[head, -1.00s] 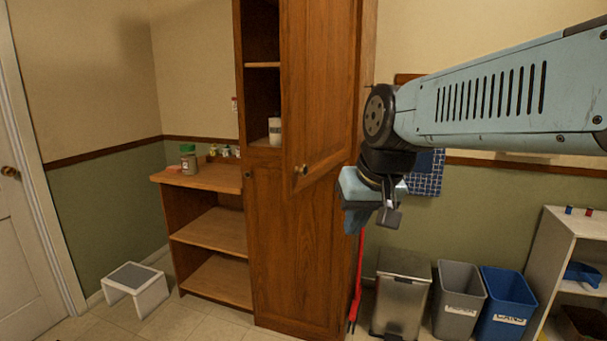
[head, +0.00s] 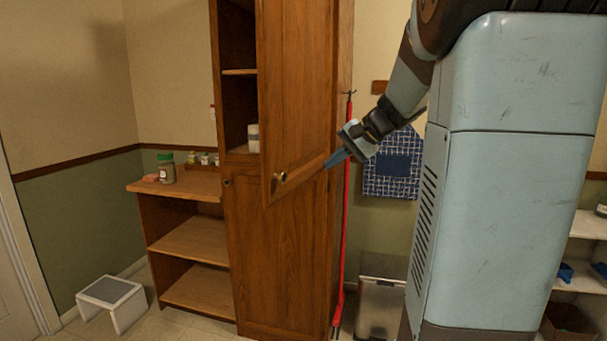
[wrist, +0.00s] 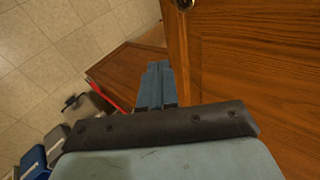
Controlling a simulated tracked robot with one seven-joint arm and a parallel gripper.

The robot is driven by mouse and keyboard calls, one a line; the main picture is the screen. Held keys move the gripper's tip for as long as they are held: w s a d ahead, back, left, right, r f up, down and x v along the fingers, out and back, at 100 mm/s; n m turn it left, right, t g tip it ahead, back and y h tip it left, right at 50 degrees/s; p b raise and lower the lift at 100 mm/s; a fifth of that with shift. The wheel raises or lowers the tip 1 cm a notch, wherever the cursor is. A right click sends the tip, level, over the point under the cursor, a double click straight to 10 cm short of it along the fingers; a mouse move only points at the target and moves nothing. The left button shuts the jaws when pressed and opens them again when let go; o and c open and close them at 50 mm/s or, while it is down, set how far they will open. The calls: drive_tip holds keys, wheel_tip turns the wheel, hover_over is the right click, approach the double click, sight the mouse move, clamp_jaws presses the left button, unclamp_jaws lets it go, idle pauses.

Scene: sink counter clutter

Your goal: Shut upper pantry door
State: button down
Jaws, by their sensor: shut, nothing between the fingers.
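The upper pantry door (head: 297,110) is brown wood and stands open in the head view, swung out to the right of the shelf opening. Its round knob (head: 279,176) is near its lower left corner. The lower pantry door (head: 285,235) is closed. My gripper (head: 329,164) is shut and empty, with its tips by the door's lower right edge; I cannot tell if they touch. In the wrist view the shut blue fingers (wrist: 156,84) point beside the door panel (wrist: 240,75), and a knob (wrist: 184,4) shows at the top.
A low shelf unit (head: 190,185) with a jar (head: 166,168) stands left of the pantry. A red-handled pole (head: 347,220) and a metal bin (head: 380,305) are on the right. A step stool (head: 112,300) is on the floor at left.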

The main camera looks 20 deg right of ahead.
sight(285, 187)
drive_tip(key=shift+w+a+r+x, duration=0.25)
drive_tip(key=shift+r+x, duration=0.1)
drive_tip(key=shift+x, duration=1.75)
drive_tip(key=shift+w+a+r+x, duration=0.25)
drive_tip(key=shift+r+x, duration=0.1)
drive_tip(key=shift+x, duration=1.75)
drive_tip(key=shift+w+a+r+x, duration=0.25)
drive_tip(key=shift+r+x, duration=0.1)
drive_tip(key=shift+x, duration=1.7)
